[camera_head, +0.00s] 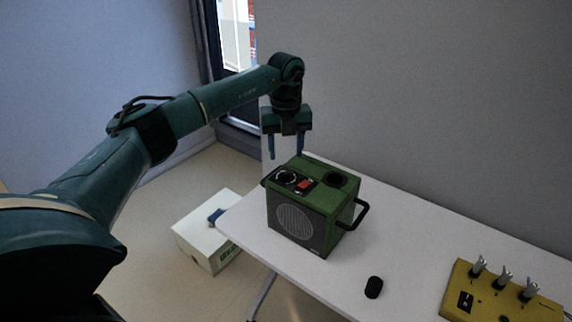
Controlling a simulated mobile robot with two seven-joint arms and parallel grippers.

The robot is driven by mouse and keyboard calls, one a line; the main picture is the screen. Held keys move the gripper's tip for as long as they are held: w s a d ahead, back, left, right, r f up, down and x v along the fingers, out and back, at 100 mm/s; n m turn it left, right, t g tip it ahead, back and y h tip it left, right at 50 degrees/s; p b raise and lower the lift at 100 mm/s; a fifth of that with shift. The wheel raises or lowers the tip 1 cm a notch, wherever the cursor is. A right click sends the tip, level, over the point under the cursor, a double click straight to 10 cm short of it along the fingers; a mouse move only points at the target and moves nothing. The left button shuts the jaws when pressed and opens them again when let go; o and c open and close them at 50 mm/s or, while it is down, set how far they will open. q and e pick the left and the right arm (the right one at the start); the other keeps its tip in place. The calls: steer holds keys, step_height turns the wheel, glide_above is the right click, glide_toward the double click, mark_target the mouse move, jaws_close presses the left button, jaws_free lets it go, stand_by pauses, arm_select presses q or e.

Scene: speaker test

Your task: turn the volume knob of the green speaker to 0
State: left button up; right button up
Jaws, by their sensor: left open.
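The green speaker (346,194) stands upright on the white table, its round grille facing the front left. On its top are a dark round volume knob (286,177) with light marks around it, a small red patch (306,184) and a dark round recess. The knob's exact setting is too small to read. A black handle sticks out on the right side. My left gripper (285,152) is open and empty, pointing down above and behind the speaker's top, apart from the knob. My right gripper is not in view.
A yellow box with several metal switches (500,296) sits on the table (415,245) at the right. A small black object (374,287) lies between it and the speaker. A white box (205,240) with a blue item (215,217) on it is on the floor left of the table.

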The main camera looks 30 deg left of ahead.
mark_target(286, 171)
arm_select(q)
step_height(286, 171, up, 8)
steer(key=shift+f+b, duration=0.25)
steer(key=shift+b, duration=0.1)
